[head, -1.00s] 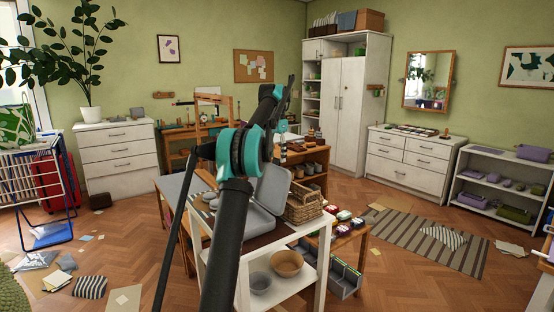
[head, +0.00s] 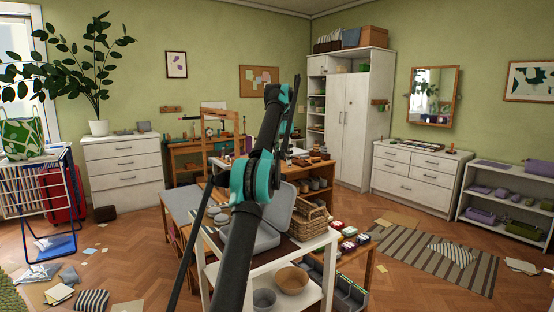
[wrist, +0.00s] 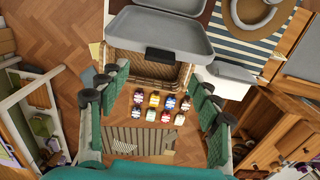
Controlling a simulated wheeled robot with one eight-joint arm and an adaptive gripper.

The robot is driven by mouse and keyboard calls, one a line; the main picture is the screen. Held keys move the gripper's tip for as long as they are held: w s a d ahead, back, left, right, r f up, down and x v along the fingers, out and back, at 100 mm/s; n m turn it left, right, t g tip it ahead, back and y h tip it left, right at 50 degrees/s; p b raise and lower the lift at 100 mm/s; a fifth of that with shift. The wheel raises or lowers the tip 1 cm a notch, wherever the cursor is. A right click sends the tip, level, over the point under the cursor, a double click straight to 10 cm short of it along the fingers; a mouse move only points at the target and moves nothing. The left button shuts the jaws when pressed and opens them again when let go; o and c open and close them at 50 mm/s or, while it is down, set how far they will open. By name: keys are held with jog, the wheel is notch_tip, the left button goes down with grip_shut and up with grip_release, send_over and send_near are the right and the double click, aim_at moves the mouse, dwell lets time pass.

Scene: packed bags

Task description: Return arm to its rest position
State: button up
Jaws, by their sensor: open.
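My arm rises through the middle of the head view, its upper link standing up from a teal elbow. In the wrist view my gripper (wrist: 157,100) is open, with its green fingers spread to left and right. No object is held between them. Several small jars (wrist: 153,107) show between the fingers, farther off beneath them. An open grey case (head: 262,235) lies on the white table in front of me, partly hidden by my arm. Its grey lid (wrist: 160,38) shows at the top of the wrist view.
A wicker basket (head: 307,222) stands right of the case. Two bowls, one tan (head: 291,280), sit on the shelf below. A plant (head: 98,75) stands on a white dresser (head: 122,177) at left. Open floor and a striped rug (head: 432,250) lie at right.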

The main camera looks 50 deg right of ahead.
jog(key=w+a+f+n, duration=0.25)
jog(key=w+a, duration=0.25)
jog(key=a, duration=0.4)
jog(key=w+a+f+n+t+h, duration=0.1)
jog(key=w+a+f+n, duration=0.15)
jog(key=w+a, duration=0.5)
jog(key=w+a+f+n, duration=0.2)
jog(key=w+a+n, duration=0.1)
jog(key=a, duration=0.7)
jog(key=s+a+f+n, duration=0.1)
jog(key=a+f+n, duration=0.15)
jog(key=a, duration=0.35)
jog(key=s+a+f+n+t, duration=0.1)
jog(key=a+f, duration=0.3)
jog(key=a, duration=0.3)
jog(key=s+a+f+n, duration=0.1)
jog(key=s+a+f, duration=0.15)
jog(key=a, duration=0.35)
jog(key=s+a+f+n+t, duration=0.2)
jog(key=s+a+f+n, duration=0.6)
jog(key=s+a+f, duration=1.1)
jog(key=s+a, duration=0.2)
jog(key=s, duration=0.2)
jog(key=shift+a+y, duration=0.15)
jog(key=shift+y, duration=0.25)
jog(key=shift+f, duration=0.1)
jog(key=shift+c, duration=0.6)
